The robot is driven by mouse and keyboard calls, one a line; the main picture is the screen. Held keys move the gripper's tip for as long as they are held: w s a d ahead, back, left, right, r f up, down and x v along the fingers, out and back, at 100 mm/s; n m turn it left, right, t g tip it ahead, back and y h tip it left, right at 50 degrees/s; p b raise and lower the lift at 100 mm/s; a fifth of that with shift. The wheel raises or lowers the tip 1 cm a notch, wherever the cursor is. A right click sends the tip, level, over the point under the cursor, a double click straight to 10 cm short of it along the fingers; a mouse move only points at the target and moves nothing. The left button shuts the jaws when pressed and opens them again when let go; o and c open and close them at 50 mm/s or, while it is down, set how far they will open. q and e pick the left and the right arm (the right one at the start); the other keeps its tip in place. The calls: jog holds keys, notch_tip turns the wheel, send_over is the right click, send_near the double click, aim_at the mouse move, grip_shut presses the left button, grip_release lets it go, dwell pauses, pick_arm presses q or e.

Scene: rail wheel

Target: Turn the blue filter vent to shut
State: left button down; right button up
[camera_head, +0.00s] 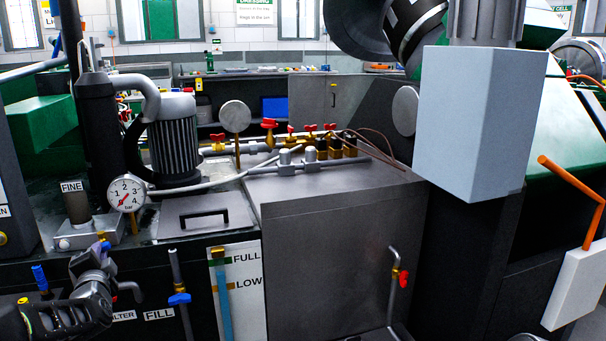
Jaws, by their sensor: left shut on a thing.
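My left gripper (98,262) comes in at the lower left, in front of the dark tank front. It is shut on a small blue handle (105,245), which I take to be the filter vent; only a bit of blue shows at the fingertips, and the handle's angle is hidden. A label ending in "LTER" (123,316) shows just right of the gripper, partly covered by it. My right gripper is not in view.
Another blue-handled valve (40,278) stands left of my gripper. The blue fill valve (179,299) is on a pipe to the right, beside the level gauge (222,290). A pressure gauge (126,193) sits close above. A red-handled tap (403,279) is farther right.

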pick_arm(q)
jog(key=shift+f+m+y+p, duration=0.1)
jog(key=shift+m+y+p, duration=0.3)
jog(key=shift+m, duration=1.2)
jog(key=c, duration=1.3)
grip_release()
jog(key=v, duration=0.4)
jog(key=a+v, duration=0.1)
jog(key=v, duration=0.2)
jog(key=shift+s+p, duration=0.25)
jog(key=shift+p, duration=0.1)
